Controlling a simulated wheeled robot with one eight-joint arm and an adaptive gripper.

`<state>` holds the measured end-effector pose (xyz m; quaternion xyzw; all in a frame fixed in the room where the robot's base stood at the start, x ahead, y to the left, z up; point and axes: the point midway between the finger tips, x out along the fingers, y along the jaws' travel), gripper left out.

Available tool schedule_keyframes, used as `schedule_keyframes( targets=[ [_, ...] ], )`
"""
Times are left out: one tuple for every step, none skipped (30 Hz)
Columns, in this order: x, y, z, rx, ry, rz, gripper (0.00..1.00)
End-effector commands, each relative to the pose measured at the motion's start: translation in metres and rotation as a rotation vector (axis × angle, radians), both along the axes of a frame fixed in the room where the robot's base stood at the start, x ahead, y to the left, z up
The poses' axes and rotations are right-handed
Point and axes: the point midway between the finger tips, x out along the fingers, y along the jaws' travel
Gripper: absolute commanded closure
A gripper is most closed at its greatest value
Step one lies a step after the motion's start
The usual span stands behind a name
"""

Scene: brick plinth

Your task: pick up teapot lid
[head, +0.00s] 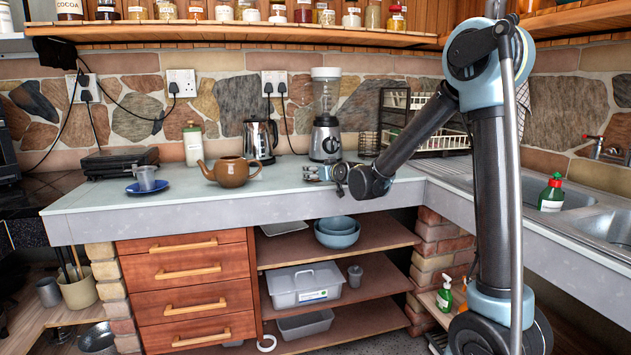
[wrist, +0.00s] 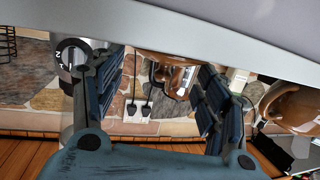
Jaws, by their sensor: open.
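The brown teapot (head: 229,174) stands on the counter left of centre in the head view, spout to the left, handle to the right. The teapot also shows at the right edge of the inverted wrist view (wrist: 296,108), partly cut off, outside my fingers. My gripper (head: 309,172) is low over the counter, to the right of the teapot and apart from it. In the wrist view my gripper (wrist: 160,78) is open, with nothing held between its fingers.
A kettle (head: 260,140) and a blender (head: 325,120) stand behind, near the wall. A dish rack (head: 440,138) is behind my arm.

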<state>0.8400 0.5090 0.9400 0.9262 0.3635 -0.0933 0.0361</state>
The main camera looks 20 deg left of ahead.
Motion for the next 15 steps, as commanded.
schedule_keyframes(
  targets=[
    [0.0044,0.0044,-0.0011,0.0,0.0,0.0,0.33],
    [0.0065,0.0063,-0.0015,0.0,0.0,0.0,0.33],
    [0.0087,0.0083,-0.0021,0.0,0.0,0.0,0.33],
    [0.0099,0.0095,-0.0025,0.0,0.0,0.0,0.33],
    [0.0109,0.0104,-0.0028,0.0,0.0,0.0,0.33],
    [0.0119,0.0113,-0.0031,0.0,0.0,0.0,0.33],
    [0.0124,0.0118,-0.0033,0.0,0.0,0.0,0.33],
    [0.0128,0.0121,-0.0034,0.0,0.0,0.0,0.33],
    [0.013,0.0122,-0.0034,0.0,0.0,0.0,0.33],
    [0.0129,0.0122,-0.0034,0.0,0.0,0.0,0.33],
    [0.0129,0.0122,-0.0034,0.0,0.0,0.0,0.33],
    [0.0128,0.0122,-0.0034,0.0,0.0,0.0,0.33],
    [0.0128,0.0121,-0.0034,0.0,0.0,0.0,0.33],
    [0.0128,0.0121,-0.0034,0.0,0.0,0.0,0.33],
    [0.0128,0.0121,-0.0034,0.0,0.0,0.0,0.39]
  ],
)
